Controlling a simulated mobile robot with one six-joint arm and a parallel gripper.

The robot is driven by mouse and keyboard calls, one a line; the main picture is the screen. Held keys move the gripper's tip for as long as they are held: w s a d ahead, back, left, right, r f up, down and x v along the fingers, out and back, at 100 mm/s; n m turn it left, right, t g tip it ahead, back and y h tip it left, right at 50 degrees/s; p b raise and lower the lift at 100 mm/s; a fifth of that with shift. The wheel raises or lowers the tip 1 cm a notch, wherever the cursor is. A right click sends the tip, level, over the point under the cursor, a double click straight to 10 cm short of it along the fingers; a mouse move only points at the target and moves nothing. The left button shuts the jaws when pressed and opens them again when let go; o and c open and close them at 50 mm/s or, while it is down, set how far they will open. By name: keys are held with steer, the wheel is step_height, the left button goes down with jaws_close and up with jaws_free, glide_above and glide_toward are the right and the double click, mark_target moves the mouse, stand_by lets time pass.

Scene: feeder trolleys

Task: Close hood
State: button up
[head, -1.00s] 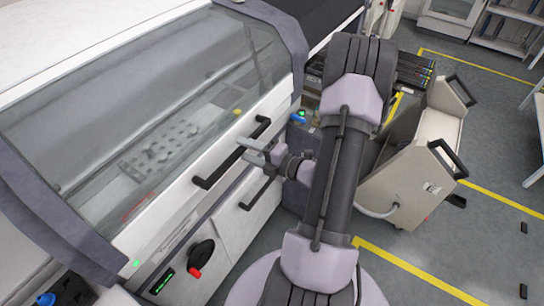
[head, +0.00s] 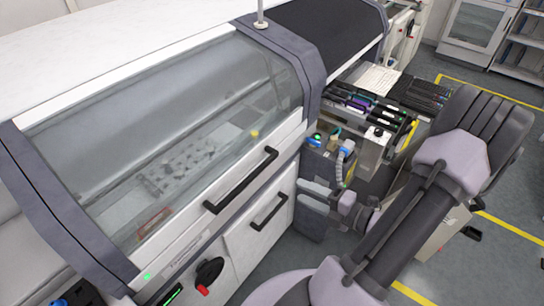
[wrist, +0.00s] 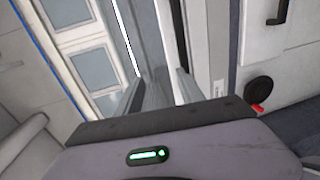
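The hood (head: 165,135) is a clear curved cover in a white and grey frame on the large white machine. It is down, with its lower edge along the machine's front. Its black bar handle (head: 241,181) runs along the front edge. My gripper (head: 304,195) is to the right of the handle, apart from it, beside the machine's front corner. Its two grey fingers are parallel with a gap between them, and nothing shows in the gap. They also show in the wrist view (wrist: 170,82), where the hood handle cannot be made out.
A second black handle (head: 269,211) is on the white front panel below the hood. A black and red rotary switch (head: 209,272) is at lower left. A feeder bank (head: 368,105) with several dark feeders stands right of the machine. Open floor with yellow lines (head: 505,228) lies at right.

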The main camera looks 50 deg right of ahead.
steer(key=w+a+r+n+g+y+b, duration=0.1)
steer(key=w+a+n+g+y+b, duration=0.1)
steer(key=a+n+g, duration=0.4)
steer(key=w+a+n+g+y+b, duration=0.1)
steer(key=w+a+n+y+b, duration=0.2)
steer(key=a+n, duration=0.6)
steer(key=w+a+r+n+g+y+b, duration=0.1)
steer(key=w+a+n+g+y+b, duration=0.1)
steer(key=a+n+g, duration=0.5)
steer(key=s+a+r+n+t+h+b, duration=0.25)
steer(key=a+n, duration=0.25)
steer(key=n, duration=0.9)
steer(key=s+a+r+n+t+h+b, duration=0.1)
steer(key=s+a+n+h+b, duration=0.25)
steer(key=n, duration=0.95)
steer(key=m+t+h+b, duration=0.1)
steer(key=m+t+b, duration=0.4)
steer(key=m+t, duration=0.75)
glide_toward(251, 181)
steer(key=shift+m, duration=0.25)
steer(key=w, duration=0.3)
steer(key=w+b, duration=0.1)
steer(key=w, duration=0.3)
steer(key=w+a+b, duration=0.1)
steer(key=w, duration=0.2)
steer(key=shift+w+r, duration=0.2)
steer(key=shift+w, duration=0.2)
